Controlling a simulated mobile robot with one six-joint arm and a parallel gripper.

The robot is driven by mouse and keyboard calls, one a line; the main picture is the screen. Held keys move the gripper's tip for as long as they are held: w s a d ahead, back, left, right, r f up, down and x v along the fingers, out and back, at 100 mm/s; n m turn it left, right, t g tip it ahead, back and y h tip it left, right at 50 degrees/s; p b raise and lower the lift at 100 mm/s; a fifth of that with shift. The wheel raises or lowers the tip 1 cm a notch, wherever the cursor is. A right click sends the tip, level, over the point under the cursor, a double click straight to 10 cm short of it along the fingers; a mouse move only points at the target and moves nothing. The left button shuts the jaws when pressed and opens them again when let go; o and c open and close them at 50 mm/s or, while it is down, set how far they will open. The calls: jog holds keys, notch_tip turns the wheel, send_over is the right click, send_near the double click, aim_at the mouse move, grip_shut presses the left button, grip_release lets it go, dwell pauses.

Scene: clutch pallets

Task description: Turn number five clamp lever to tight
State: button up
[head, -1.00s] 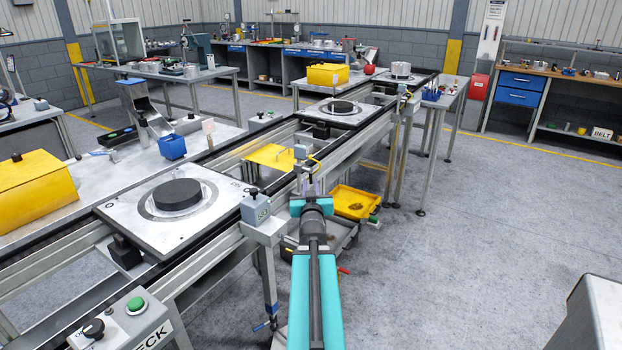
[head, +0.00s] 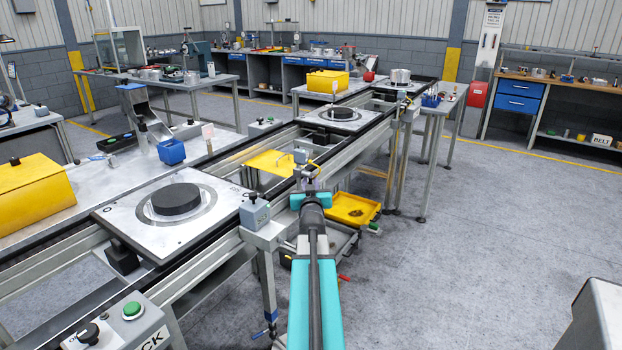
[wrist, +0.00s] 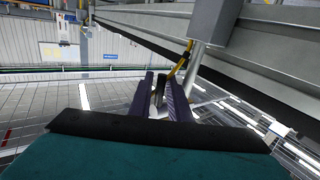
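My gripper (head: 311,188) is at the end of my teal arm, beside the front rail of the conveyor. In the wrist view its two purple fingers (wrist: 161,98) stand apart. A dark upright piece (wrist: 160,76) shows between or just beyond them; I cannot tell whether they touch it. A small grey fitting (head: 300,157) with a yellow handle or hose is just beyond my gripper in the head view. A curved yellow part (wrist: 180,63) also shows in the wrist view. No number five is readable, so I cannot tell which piece is the clamp lever.
A pallet (head: 122,213) with a black disc (head: 176,199) sits on the conveyor at left. A grey switch box (head: 255,213) is on the near rail. A yellow tray (head: 354,208) lies below, past my gripper.

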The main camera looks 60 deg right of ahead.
jog(key=shift+x, duration=1.35)
grip_shut()
